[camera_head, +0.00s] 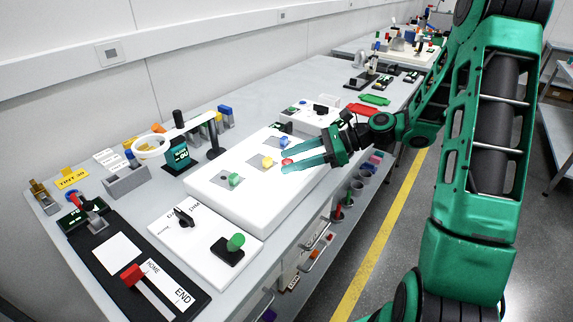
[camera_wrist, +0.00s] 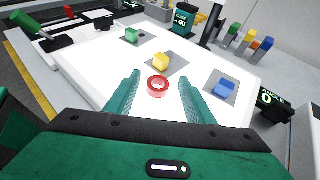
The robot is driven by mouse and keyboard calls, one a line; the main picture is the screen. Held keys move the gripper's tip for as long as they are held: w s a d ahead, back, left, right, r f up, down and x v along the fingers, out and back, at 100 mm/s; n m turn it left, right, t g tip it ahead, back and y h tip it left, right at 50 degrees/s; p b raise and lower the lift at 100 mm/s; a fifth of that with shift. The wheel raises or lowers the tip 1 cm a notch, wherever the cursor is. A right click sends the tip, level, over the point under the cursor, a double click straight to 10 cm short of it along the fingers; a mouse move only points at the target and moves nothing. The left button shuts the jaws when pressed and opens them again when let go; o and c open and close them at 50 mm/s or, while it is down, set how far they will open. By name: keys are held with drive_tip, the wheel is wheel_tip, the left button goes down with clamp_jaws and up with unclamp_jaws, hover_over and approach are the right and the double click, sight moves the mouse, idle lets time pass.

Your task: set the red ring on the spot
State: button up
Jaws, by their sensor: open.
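The small red ring (camera_wrist: 158,86) lies on the white light panel (camera_wrist: 108,72), between the two fingers of my gripper (camera_wrist: 160,78) in the wrist view. A gap shows on each side of it. My gripper is open, with its green fingers reaching low over the panel. In the head view the ring (camera_head: 287,161) shows partly between the fingers of my gripper (camera_head: 283,160). I cannot make out a clearly marked spot for the ring in either view.
Grey squares on the panel carry a yellow block (camera_wrist: 161,61), a blue block (camera_wrist: 224,88) and a green block (camera_wrist: 131,35). A magnifier stand (camera_head: 152,146) rises behind the panel. A white board with a green knob (camera_head: 236,242) lies in front.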

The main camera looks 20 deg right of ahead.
drive_tip(key=shift+c, duration=0.4)
drive_tip(key=c, duration=1.1)
